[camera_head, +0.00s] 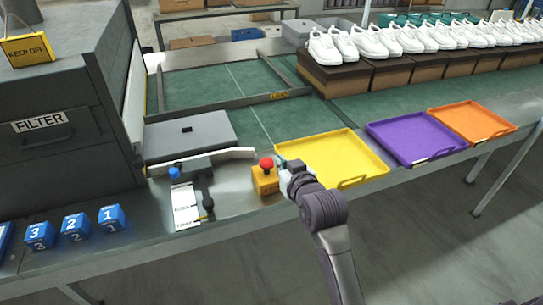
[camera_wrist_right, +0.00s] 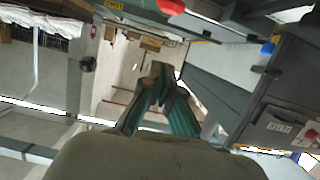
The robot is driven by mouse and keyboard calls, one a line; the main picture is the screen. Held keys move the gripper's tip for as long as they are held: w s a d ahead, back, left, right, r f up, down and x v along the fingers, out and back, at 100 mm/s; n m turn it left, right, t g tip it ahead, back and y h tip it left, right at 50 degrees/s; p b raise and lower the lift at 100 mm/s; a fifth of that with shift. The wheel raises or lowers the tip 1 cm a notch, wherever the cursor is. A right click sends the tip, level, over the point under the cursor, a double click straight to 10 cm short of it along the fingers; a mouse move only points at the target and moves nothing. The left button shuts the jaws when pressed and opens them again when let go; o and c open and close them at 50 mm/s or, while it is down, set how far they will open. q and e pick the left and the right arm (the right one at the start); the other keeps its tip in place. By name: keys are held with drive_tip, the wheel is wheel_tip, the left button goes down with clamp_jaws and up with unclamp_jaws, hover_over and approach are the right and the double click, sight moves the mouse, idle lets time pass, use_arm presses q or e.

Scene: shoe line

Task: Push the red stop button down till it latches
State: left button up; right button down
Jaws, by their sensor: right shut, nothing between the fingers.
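The red stop button (camera_head: 266,163) is a domed cap on top of a small yellow box (camera_head: 265,184) near the front edge of the steel table. The cap stands above the box; I cannot tell whether it is latched. My right gripper (camera_head: 281,161) is just right of the button at about its height, shut and empty. I cannot tell whether its fingertips touch the button. In the right wrist view the shut fingers (camera_wrist_right: 160,72) show in the middle, and the red cap (camera_wrist_right: 171,5) is cut off by the top edge. My left gripper is not in view.
A yellow tray (camera_head: 352,183) lies close right of the gripper, with purple (camera_head: 452,156) and orange (camera_head: 508,129) trays beyond. Left of the box are a blue knob (camera_head: 174,172), a black-knobbed lever (camera_head: 208,204) and a white card (camera_head: 186,214). Blue numbered cubes (camera_head: 75,226) stand further left.

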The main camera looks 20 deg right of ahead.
hover_over(269, 166)
drive_tip(key=f, duration=0.2)
drive_tip(key=shift+s+f, duration=0.2)
drive_tip(key=shift+f, duration=0.15)
drive_tip(key=f, duration=0.3)
drive_tip(key=shift+w+f, duration=0.15)
drive_tip(key=shift+w, duration=0.15)
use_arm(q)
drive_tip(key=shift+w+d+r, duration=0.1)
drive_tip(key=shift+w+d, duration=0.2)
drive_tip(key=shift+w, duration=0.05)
use_arm(e)
drive_tip(key=shift+f, duration=0.5)
